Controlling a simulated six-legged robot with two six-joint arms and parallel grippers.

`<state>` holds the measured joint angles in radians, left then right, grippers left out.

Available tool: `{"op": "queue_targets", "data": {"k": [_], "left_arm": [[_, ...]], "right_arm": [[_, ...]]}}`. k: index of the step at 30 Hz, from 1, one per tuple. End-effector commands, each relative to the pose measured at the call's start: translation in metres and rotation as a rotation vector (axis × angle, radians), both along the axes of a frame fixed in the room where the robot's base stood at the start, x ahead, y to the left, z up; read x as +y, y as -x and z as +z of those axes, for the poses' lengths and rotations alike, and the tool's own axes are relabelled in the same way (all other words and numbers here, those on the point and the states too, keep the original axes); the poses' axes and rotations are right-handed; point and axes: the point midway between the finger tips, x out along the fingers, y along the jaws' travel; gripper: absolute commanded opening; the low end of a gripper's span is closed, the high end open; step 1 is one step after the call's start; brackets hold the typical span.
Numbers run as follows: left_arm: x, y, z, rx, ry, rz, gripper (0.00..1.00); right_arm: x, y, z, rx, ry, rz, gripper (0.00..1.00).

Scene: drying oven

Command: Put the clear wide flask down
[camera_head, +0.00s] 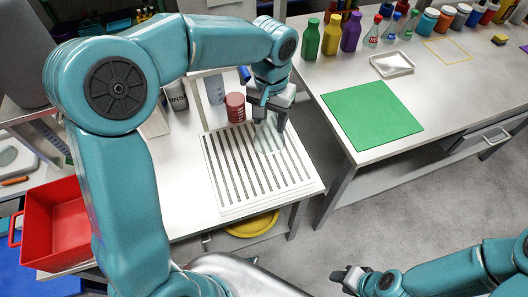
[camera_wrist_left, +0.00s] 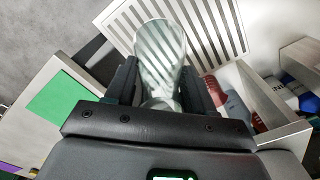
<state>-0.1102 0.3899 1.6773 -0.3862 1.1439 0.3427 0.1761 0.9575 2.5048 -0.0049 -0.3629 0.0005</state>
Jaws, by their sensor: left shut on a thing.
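My left gripper (camera_head: 270,104) is shut on the clear wide flask (camera_head: 268,138), which hangs below the fingers at the right part of the striped white rack (camera_head: 232,203). In the left wrist view the flask (camera_wrist_left: 160,50) sits between the two dark fingers (camera_wrist_left: 160,88), its far end over the slats. I see the slats through its clear wall. I cannot tell whether its base touches the rack. My right gripper (camera_head: 350,279) is low in the head view, over the floor, away from the flask; its jaw opening is unclear.
A red-brown jar (camera_head: 235,107) stands just behind the rack, with bottles beside it. The rack's slats look empty apart from the flask. A green mat (camera_head: 372,115), white tray (camera_head: 391,64) and several coloured bottles are on the right table. A red bin (camera_head: 58,222) is at left.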

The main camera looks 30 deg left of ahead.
Motion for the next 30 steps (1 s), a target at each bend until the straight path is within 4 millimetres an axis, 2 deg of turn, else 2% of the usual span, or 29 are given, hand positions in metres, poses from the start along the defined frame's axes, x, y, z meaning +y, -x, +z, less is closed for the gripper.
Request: {"op": "queue_targets", "data": {"k": [1, 3, 9, 14, 21, 30], "left_arm": [[0.000, 0.001, -0.017, 0.006, -0.001, 0.000, 0.03], [0.000, 0.001, -0.038, 0.006, -0.002, 0.000, 0.03], [0.000, 0.001, -0.083, 0.002, 0.000, -0.001, 0.03], [0.000, 0.001, -0.097, -0.001, -0.001, -0.003, 0.03], [0.001, 0.002, -0.134, 0.001, 0.000, -0.003, 0.03], [0.001, 0.001, -0.138, -0.002, 0.000, -0.002, 0.03]], "right_arm": [[0.000, 0.000, -0.002, 0.000, 0.000, 0.000, 0.43], [0.000, 0.000, -0.003, 0.000, 0.000, 0.000, 0.43], [0.000, 0.000, -0.004, 0.000, 0.000, 0.000, 0.43], [0.000, 0.000, -0.004, 0.000, 0.000, 0.000, 0.43], [0.000, 0.000, -0.005, 0.000, 0.000, 0.000, 0.43], [0.000, 0.000, -0.005, 0.000, 0.000, 0.000, 0.43]]}}
